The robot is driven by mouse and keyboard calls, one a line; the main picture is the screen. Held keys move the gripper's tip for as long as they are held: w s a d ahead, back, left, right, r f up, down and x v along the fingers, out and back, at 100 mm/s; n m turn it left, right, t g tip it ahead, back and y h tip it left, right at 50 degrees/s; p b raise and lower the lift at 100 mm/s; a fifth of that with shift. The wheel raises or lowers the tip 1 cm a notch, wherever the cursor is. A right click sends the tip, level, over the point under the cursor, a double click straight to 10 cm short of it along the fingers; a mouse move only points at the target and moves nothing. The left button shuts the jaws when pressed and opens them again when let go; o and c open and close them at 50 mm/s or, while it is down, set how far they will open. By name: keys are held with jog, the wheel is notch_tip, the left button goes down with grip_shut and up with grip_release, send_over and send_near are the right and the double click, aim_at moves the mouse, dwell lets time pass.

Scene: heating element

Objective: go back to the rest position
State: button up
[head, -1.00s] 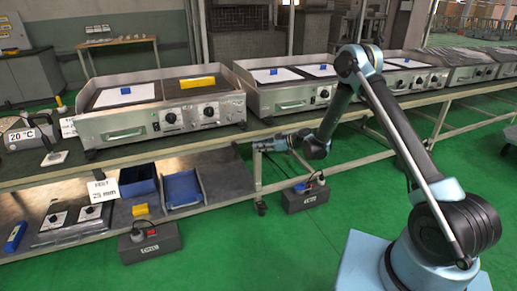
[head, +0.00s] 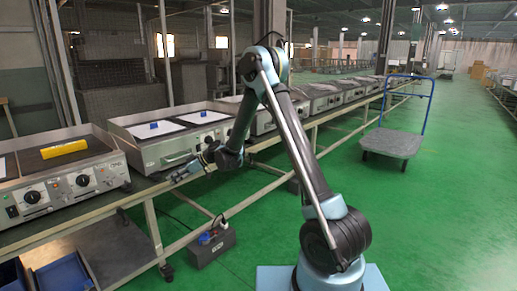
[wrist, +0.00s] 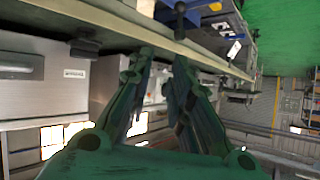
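My gripper (head: 185,173) is at the end of my bent arm, low beside the bench's front edge, in front of the second griddle in the head view. In the wrist view my gripper (wrist: 165,58) shows two dark green fingers standing apart. No object is between the fingers, only the bench edge and background behind them. My gripper looks open and empty. Whether the fingertips touch the bench cannot be told.
The bench (head: 95,219) carries a griddle with a yellow block (head: 64,149) and a second griddle (head: 168,152) with blue blocks. A socket box (head: 212,244) stands on the floor below. A blue-handled trolley (head: 391,142) stands at right; green floor around it is clear.

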jog(key=s+d+r+m+t+h, duration=0.1)
jog(key=s+d+r+m+h, duration=0.2)
jog(key=d, duration=0.8)
jog(key=s+d+r+m+t+h, duration=0.1)
jog(key=s+d+r+m, duration=0.15)
jog(key=d+r, duration=0.6)
jog(key=s+d+r+m+t+h, duration=0.1)
jog(key=s+d+r+m, duration=0.15)
jog(key=d, duration=1.05)
jog(key=s+d+f+m+h, duration=0.2)
jog(key=s+d+f+m, duration=0.1)
jog(key=s+d, duration=0.5)
jog(key=s+d+f+m+h, duration=0.2)
jog(key=s+d+m, duration=0.1)
jog(key=s+d, duration=0.5)
jog(key=s+d+f+m+h, duration=0.3)
jog(key=s+d, duration=0.6)
jog(key=shift+d+f+m+t, duration=0.25)
jog(key=shift+f+m+t, duration=0.05)
jog(key=shift+f, duration=0.05)
